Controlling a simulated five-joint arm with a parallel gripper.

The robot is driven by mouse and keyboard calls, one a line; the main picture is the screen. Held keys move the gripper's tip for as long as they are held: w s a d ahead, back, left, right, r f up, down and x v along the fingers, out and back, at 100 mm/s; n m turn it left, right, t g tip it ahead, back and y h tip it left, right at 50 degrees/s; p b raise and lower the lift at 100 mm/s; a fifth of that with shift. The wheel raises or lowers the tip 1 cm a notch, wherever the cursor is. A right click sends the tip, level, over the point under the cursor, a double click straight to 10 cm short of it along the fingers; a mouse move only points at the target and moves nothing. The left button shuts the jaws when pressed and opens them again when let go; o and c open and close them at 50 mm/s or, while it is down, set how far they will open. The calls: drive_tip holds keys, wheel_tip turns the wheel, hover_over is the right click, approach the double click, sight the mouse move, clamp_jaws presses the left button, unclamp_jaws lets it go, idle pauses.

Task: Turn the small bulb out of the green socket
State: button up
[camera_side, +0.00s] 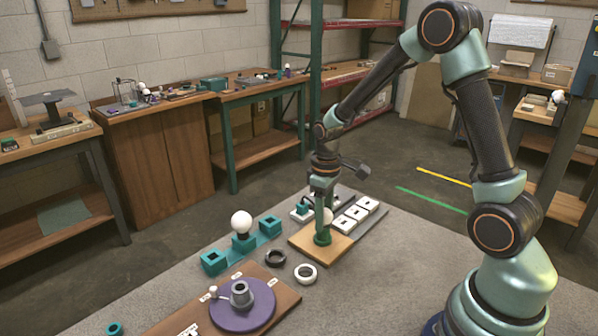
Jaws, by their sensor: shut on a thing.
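The green socket (322,238) stands upright on a small wooden board (336,250) near the middle of the table. The small white bulb (327,216) is directly above the socket, between the fingers of my gripper (324,205). My gripper points straight down and is shut on the bulb. The fingers partly cover the bulb. I cannot tell from this view how deep its lower end sits in the socket.
A larger white bulb (241,221) stands in a teal holder to the left, between teal blocks (213,262). White square fixtures (357,214) stand behind right. A purple disc (262,312) is at front left.

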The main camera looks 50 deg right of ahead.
idle(0.3)
drive_tip(key=n, duration=0.7)
drive_tip(key=shift+r, duration=0.1)
drive_tip(key=n, duration=0.4)
drive_tip(key=shift+n, duration=1.5)
